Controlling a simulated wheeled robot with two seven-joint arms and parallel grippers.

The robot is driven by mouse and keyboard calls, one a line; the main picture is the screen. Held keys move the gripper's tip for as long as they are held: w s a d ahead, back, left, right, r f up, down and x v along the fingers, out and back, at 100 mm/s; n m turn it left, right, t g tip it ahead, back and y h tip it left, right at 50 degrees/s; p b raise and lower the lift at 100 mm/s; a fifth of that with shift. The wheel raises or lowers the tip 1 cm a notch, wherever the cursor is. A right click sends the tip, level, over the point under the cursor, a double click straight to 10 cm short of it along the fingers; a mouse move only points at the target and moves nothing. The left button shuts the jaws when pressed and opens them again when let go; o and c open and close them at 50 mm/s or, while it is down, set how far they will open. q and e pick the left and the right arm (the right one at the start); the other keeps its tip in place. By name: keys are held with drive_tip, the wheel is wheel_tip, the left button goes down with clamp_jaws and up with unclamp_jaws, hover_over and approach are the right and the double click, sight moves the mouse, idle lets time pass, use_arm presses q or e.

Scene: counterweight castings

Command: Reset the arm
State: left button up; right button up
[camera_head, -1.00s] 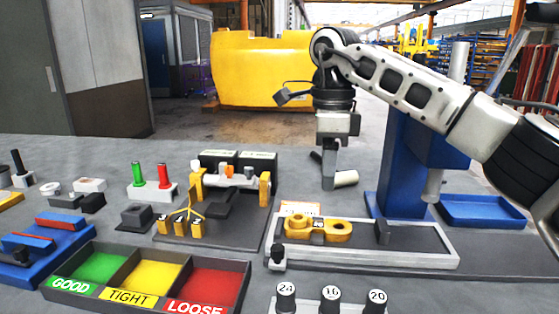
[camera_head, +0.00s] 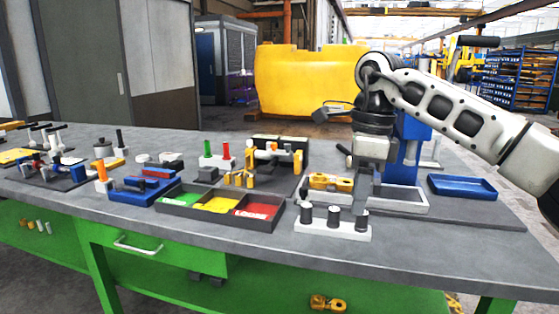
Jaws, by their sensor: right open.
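My right gripper (camera_head: 364,190) hangs pointing down over the right part of the workbench (camera_head: 120,205), its arm reaching in from the right. It is open, and I see nothing held in it. It overlaps the right end of a yellow casting (camera_head: 330,182) in a white-rimmed tray (camera_head: 405,206). Whether it touches anything there I cannot tell. A white block with several dark-topped plug gauges (camera_head: 330,226) stands just in front of it. My left gripper is not in view.
A three-part sorting tray (camera_head: 265,222) with green, yellow and red compartments lies left of the gauge block. A blue press (camera_head: 408,150) stands behind the arm, and a blue bin (camera_head: 462,187) lies at right. The front strip of the bench is clear.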

drive_tip(key=s+a+f+g+y, duration=0.25)
drive_tip(key=a+f+y, duration=0.2)
drive_tip(key=a, duration=0.25)
drive_tip(key=s+a+f+g+y, duration=0.1)
drive_tip(key=s+a+f+y, duration=0.2)
drive_tip(key=a+f, duration=0.4)
drive_tip(key=s+a+r+m+t+y, duration=0.25)
drive_tip(key=s+a+m+y, duration=0.35)
drive_tip(key=a+m+y, duration=0.45)
drive_tip(key=w+d+f+m+t+h, duration=0.2)
drive_tip(key=d+f+m+t+h, duration=0.3)
drive_tip(key=m+t, duration=0.55)
drive_tip(key=w+d+f+m+t+h, duration=0.1)
drive_tip(key=d+f+m+t, duration=0.1)
drive_tip(key=d+m+t, duration=0.9)
drive_tip(key=s+d+f+m+g+h, duration=0.4)
drive_tip(key=s+f+m+g, duration=0.1)
drive_tip(key=s+f+m, duration=0.2)
drive_tip(key=s+d+f+m+g+h+p, duration=0.1)
drive_tip(key=s+d+f+m+g+h, duration=0.3)
drive_tip(key=s+f+m, duration=0.3)
wheel_tip(320, 180, down, 5)
drive_tip(key=d+m+h, duration=0.1)
drive_tip(key=m, duration=0.2)
drive_tip(key=shift+s+g+h, duration=0.3)
drive_tip(key=shift+g, duration=0.05)
